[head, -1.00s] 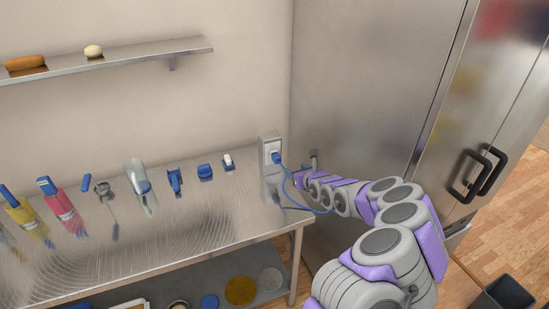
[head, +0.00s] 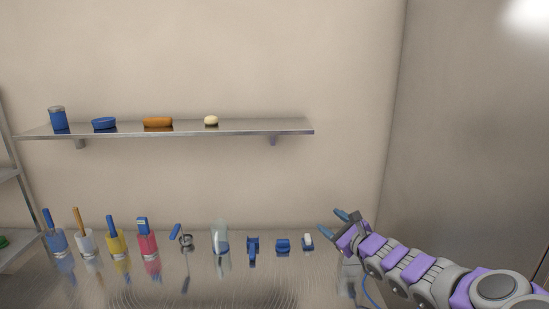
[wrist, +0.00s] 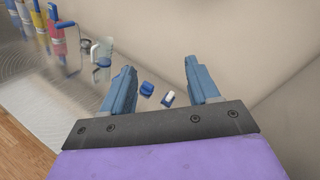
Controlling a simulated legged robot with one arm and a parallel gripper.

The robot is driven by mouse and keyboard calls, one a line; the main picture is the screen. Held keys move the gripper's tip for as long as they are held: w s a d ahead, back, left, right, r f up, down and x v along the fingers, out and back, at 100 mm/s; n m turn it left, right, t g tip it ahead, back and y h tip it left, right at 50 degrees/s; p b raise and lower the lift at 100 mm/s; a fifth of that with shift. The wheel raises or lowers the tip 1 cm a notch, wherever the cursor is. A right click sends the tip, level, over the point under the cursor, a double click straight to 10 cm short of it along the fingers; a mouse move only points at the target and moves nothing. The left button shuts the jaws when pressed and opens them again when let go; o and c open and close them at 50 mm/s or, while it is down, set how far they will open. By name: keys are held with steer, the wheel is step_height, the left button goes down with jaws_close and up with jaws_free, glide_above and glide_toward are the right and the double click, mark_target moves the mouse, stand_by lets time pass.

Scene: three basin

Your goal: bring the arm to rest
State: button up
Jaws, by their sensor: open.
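My gripper (head: 337,223) is at the right in the head view, raised over the right end of the metal counter (head: 200,285). Its two blue fingers are apart, with nothing between them. The wrist view also shows the open gripper (wrist: 160,88), pointing toward the counter and the wall. Beyond the fingertips lie a small blue item (wrist: 147,88) and a white-topped item (wrist: 168,98), both on the counter and apart from the gripper. My purple and grey arm reaches in from the lower right.
A wall shelf (head: 270,127) holds a blue canister (head: 58,118), a blue dish (head: 104,123), an orange roll (head: 158,122) and a pale round item (head: 211,120). Several bottles and tools line the counter's back. A blue cable (head: 372,294) hangs under my arm.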

steer(key=s+a+r+n+g+y, duration=0.2)
steer(key=s+a+r+n+y, duration=0.3)
steer(key=a, duration=0.5)
steer(key=s+a+n+g+b, duration=0.1)
steer(key=s+a+n+g, duration=0.3)
steer(key=s+a+n, duration=0.45)
steer(key=s+a+n+g, duration=0.4)
steer(key=s+n+g, duration=0.1)
steer(key=s, duration=0.6)
steer(key=s+f+n+g+h, duration=0.3)
steer(key=s+f, duration=0.3)
steer(key=s, duration=0.4)
steer(key=s+d+f+n+g+h, duration=0.1)
steer(key=s+d+f+h, duration=0.2)
steer(key=s+d, duration=0.2)
steer(key=s+d+f+n+g+h+b, duration=0.1)
steer(key=s+d+f+h, duration=0.2)
steer(key=s+d, duration=0.3)
steer(key=s+d+f+n+g+h, duration=0.1)
steer(key=s+d+f+h, duration=0.2)
steer(key=s+d, duration=0.3)
steer(key=shift+s+d+f+h, duration=0.25)
steer(key=shift+d+h, duration=0.15)
steer(key=shift+d, duration=0.65)
steer(key=shift+w, duration=0.1)
